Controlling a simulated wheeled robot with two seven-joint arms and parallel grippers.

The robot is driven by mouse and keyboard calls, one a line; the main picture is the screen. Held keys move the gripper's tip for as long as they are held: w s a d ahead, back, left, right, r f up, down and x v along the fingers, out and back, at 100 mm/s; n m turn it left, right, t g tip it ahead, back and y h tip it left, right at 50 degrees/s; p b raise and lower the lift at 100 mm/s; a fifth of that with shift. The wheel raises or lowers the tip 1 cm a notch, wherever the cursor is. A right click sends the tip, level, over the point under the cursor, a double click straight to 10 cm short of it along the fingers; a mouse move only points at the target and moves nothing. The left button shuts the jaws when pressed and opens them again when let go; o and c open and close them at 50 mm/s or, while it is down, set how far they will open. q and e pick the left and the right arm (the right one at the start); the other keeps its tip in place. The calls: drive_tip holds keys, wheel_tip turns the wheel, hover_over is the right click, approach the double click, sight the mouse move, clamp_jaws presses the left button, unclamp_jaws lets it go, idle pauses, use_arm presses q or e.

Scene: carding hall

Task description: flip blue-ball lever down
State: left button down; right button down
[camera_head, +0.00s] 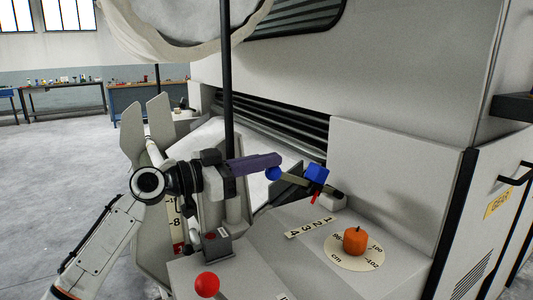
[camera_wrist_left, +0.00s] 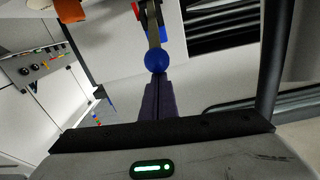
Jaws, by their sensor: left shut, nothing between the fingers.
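The blue ball (camera_head: 273,173) is on the end of a tan lever (camera_head: 296,180) that runs right to a dark pivot by a blue block (camera_head: 316,176). The lever lies nearly level in the head view. My left gripper (camera_head: 277,160) comes in from the left, its purple fingers shut and empty, with the tips right at the ball's upper side. In the left wrist view the blue ball (camera_wrist_left: 157,60) sits just beyond the shut fingertips (camera_wrist_left: 158,82). I cannot tell whether they touch. My right gripper is not in view.
An orange knob (camera_head: 355,241) on a cream dial and a number strip (camera_head: 309,227) are on the grey ledge. A red ball (camera_head: 207,284) stands in front. A black upright post (camera_head: 227,80) rises close behind my left gripper. The machine's wall (camera_head: 395,165) bounds the right.

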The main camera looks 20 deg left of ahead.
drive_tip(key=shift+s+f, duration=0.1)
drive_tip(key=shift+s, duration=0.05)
